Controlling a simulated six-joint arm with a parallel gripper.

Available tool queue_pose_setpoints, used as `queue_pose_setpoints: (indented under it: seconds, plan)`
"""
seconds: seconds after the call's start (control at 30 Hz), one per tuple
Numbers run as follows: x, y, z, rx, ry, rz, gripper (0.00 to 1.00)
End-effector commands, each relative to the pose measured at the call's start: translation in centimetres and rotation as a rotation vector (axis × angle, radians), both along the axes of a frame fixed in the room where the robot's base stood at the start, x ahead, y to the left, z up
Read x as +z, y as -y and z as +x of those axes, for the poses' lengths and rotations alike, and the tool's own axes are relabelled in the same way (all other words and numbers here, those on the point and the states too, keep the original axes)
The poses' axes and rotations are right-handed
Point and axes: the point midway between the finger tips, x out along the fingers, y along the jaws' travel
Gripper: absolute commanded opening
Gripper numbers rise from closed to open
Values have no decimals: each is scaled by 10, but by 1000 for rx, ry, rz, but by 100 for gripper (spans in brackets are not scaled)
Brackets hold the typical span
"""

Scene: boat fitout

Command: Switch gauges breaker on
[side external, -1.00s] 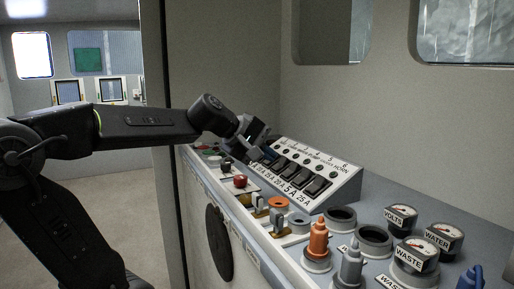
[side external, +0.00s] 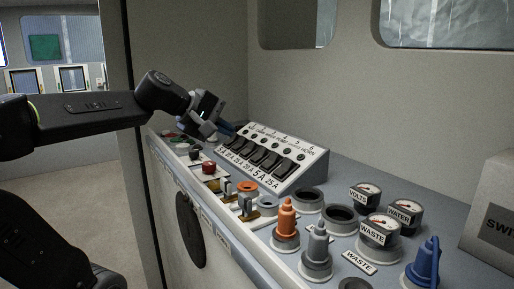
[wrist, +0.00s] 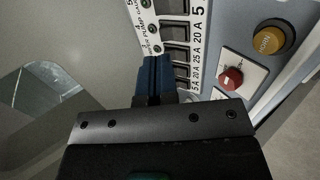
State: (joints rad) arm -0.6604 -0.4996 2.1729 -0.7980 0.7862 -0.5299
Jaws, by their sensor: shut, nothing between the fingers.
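My gripper (side external: 229,129) is shut and empty at the panel's left end, close to the leftmost switches. I cannot tell whether it touches one. In the wrist view, its blue fingers (wrist: 157,76) lie together over the panel (wrist: 198,28), beside the row of switches, and hide part of its end. The leftmost switch positions are not clear.
A red knob (side external: 211,169) and a yellow horn button (wrist: 270,40) lie in front of the panel. Orange (side external: 286,218), grey (side external: 318,243) and blue (side external: 425,260) plugs stand to the right, with VOLTS (side external: 364,195), WATER (side external: 405,214) and WASTE (side external: 379,231) gauges behind.

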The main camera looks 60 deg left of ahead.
Motion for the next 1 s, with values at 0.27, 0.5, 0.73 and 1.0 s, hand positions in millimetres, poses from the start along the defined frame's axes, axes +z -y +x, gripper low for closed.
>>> queue_pose_setpoints:
  seconds: [0.27,0.5,0.73,1.0]
  plan:
    - [-8,0,10,-2,-3,-3,0]
    - [-34,1,48,-5,-7,-6,0]
    - [-60,1,86,-2,-6,-3,0]
    - [-77,0,112,-1,-2,-2,0]
